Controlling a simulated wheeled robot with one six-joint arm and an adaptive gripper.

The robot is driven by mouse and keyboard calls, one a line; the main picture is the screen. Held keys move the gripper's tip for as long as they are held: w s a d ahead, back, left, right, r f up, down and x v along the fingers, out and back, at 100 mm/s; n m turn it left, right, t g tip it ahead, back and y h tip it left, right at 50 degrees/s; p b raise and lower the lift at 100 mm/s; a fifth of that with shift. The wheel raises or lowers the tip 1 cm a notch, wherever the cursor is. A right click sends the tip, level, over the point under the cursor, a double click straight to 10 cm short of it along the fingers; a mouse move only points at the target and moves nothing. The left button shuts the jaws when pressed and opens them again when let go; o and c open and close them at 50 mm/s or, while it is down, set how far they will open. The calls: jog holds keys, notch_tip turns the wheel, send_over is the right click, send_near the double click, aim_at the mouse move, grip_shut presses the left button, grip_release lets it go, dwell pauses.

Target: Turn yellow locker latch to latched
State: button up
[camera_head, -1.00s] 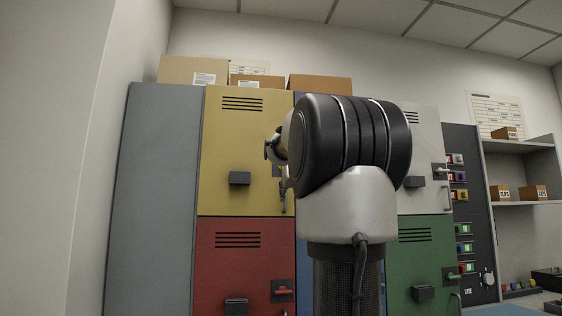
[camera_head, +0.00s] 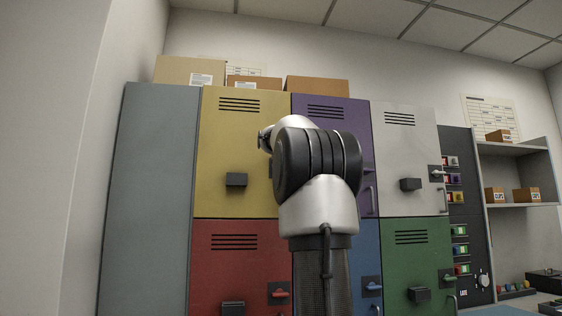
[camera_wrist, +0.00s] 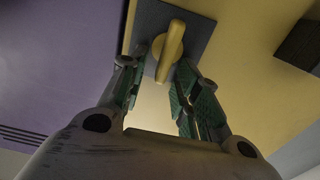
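The yellow locker (camera_head: 240,135) is the upper door left of the purple one in the head view. Its latch is hidden there behind my arm. In the wrist view the yellow latch handle (camera_wrist: 170,52) stands out from a dark square plate (camera_wrist: 196,30) on the yellow door (camera_wrist: 245,50). My gripper (camera_wrist: 160,78) is open, its two green-padded fingers apart on either side of the handle's lower end. I cannot tell whether either finger touches it. In the head view my arm hides the gripper.
A dark box (camera_head: 236,180) juts from the yellow door; it also shows in the wrist view (camera_wrist: 302,42). The purple locker (camera_head: 325,112) adjoins on the right, the red locker (camera_head: 225,265) lies below. Cardboard boxes (camera_head: 190,71) sit on top of the lockers.

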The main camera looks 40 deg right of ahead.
grip_shut()
jog(key=shift+n, duration=0.3)
jog(key=f+n, duration=0.1)
jog(key=n, duration=0.4)
jog(key=w+a+n, duration=0.1)
jog(key=n, duration=0.5)
jog(key=a+f+n, duration=0.1)
jog(key=n, duration=0.5)
jog(key=shift+w+a+f, duration=0.15)
jog(key=shift+w+f, duration=0.05)
jog(key=shift+f, duration=0.15)
jog(key=shift+n, duration=0.3)
